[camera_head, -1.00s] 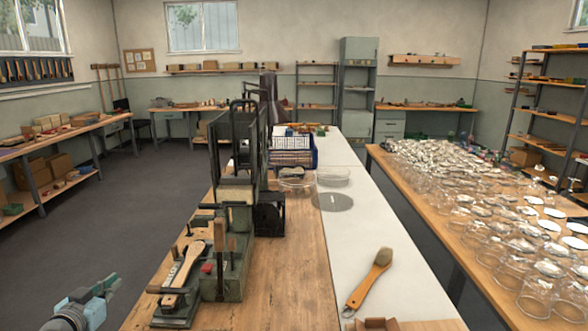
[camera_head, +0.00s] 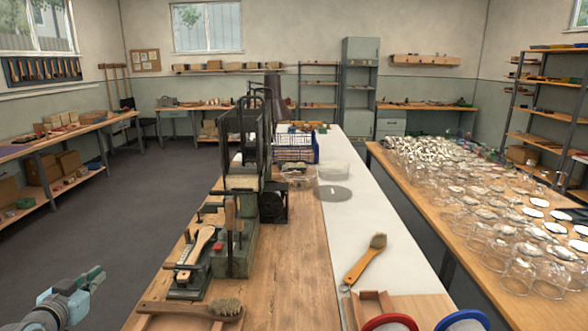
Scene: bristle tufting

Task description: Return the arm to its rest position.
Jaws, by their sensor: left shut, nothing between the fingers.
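My left gripper (camera_head: 92,278) is at the lower left of the head view, over the floor and left of the workbench. Its fingers are shut with nothing between them, and it touches nothing. My right gripper does not show. A wooden brush with pale bristles (camera_head: 190,309) lies on the near left part of the workbench (camera_head: 290,260). Another brush (camera_head: 366,260) with a wooden handle lies on the white strip at the right of the bench.
A green bench fixture (camera_head: 228,255) holding a wooden handle, and a tall dark machine (camera_head: 243,150), stand along the bench's left side. A blue basket (camera_head: 294,148) is farther back. Red and blue rings (camera_head: 390,322) show at the near edge. Jars crowd the right table.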

